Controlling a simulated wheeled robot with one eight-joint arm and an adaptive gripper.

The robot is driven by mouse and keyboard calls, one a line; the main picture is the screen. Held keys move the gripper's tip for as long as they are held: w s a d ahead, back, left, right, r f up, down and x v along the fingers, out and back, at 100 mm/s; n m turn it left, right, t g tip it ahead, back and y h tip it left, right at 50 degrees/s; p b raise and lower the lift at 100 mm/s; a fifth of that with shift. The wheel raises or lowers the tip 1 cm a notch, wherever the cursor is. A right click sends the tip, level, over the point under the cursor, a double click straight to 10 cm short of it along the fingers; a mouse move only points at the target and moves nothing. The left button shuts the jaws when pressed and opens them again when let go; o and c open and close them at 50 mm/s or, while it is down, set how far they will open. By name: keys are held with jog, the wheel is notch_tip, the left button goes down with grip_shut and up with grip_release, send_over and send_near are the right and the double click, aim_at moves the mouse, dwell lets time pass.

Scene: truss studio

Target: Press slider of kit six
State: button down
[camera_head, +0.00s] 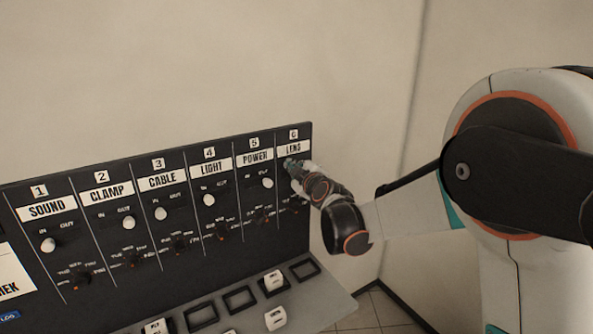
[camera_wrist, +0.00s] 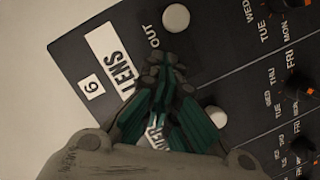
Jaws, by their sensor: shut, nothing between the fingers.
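Kit six is the LENS column, with its label (camera_head: 294,145) at the right end of the black panel. Its slider's round white knob (camera_wrist: 176,17) shows at the top of the wrist view, beside the word OUT. In the head view, my gripper (camera_head: 291,164) covers that slider, just below the label. In the wrist view, my gripper (camera_wrist: 162,68) is shut and empty. Its tips lie over the panel beside the LENS label (camera_wrist: 110,60), a short way below the knob and apart from it in the picture. I cannot tell whether the tips touch the panel.
The neighbouring POWER knob (camera_head: 267,183) sits at OUT; it also shows in the wrist view (camera_wrist: 215,117), beside my fingers. Small orange-marked dials (camera_head: 222,237) lie below the sliders. A sloping ledge (camera_head: 315,300) with square frames and white cubes (camera_head: 275,317) runs underneath. A pale wall stands behind.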

jog(key=shift+s+a+r, duration=0.5)
jog(key=shift+a+r, duration=0.1)
jog(key=shift+r, duration=0.2)
jog(key=v, duration=1)
jog(key=shift+f, duration=0.2)
